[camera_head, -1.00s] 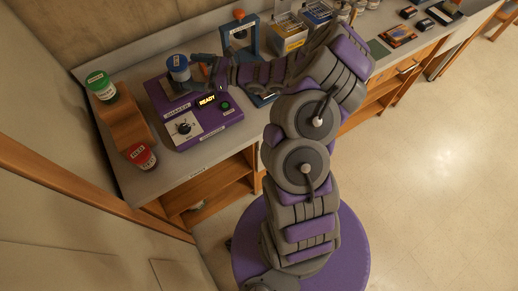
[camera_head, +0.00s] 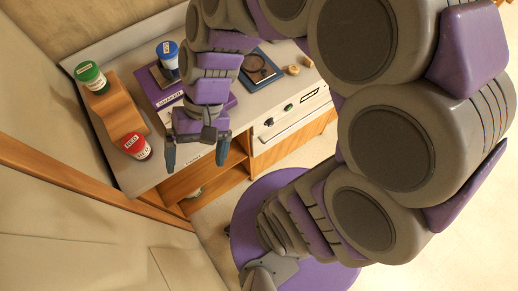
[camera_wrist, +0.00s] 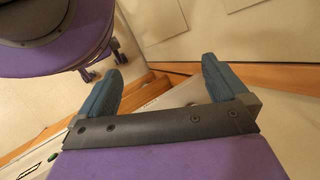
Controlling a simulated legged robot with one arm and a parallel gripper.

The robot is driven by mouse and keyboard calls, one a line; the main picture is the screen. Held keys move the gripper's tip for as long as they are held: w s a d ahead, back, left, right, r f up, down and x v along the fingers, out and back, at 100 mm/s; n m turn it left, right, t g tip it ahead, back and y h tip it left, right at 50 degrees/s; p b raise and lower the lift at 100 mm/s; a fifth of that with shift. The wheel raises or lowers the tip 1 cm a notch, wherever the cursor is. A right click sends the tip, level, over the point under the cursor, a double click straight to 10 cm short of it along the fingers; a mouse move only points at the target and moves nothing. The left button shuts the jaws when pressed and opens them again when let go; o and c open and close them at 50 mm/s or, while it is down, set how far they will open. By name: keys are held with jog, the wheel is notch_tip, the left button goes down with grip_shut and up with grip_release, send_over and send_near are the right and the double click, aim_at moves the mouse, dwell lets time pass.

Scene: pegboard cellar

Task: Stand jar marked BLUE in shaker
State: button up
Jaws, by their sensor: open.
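The jar with the blue lid (camera_head: 168,52) stands upright at the purple shaker (camera_head: 151,88), on its dark top near the back. Whether it is fully seated cannot be told. The shaker's front and panel are mostly hidden behind my arm. My gripper (camera_head: 197,150) is open and empty, pointing down in front of the bench edge, apart from the jar. In the wrist view my gripper's two blue-grey fingers (camera_wrist: 165,82) are spread with nothing between them.
A wooden stepped rack (camera_head: 125,103) at the left of the bench holds a green-lidded jar (camera_head: 91,77) and a red-lidded jar (camera_head: 135,145). A blue-framed item (camera_head: 250,84) lies right of the shaker. Open shelves (camera_head: 208,178) sit below. Floor at right is clear.

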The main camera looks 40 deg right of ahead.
jog(key=s+d+n+t+h, duration=0.1)
jog(key=s+d+h, duration=0.4)
jog(key=d, duration=0.5)
jog(key=shift+s+d+r+n+t+h, duration=0.2)
jog(key=shift+s+d+n+t+h, duration=0.3)
jog(key=shift+s, duration=0.55)
jog(key=shift+a, duration=0.1)
jog(key=shift+f+b, duration=0.95)
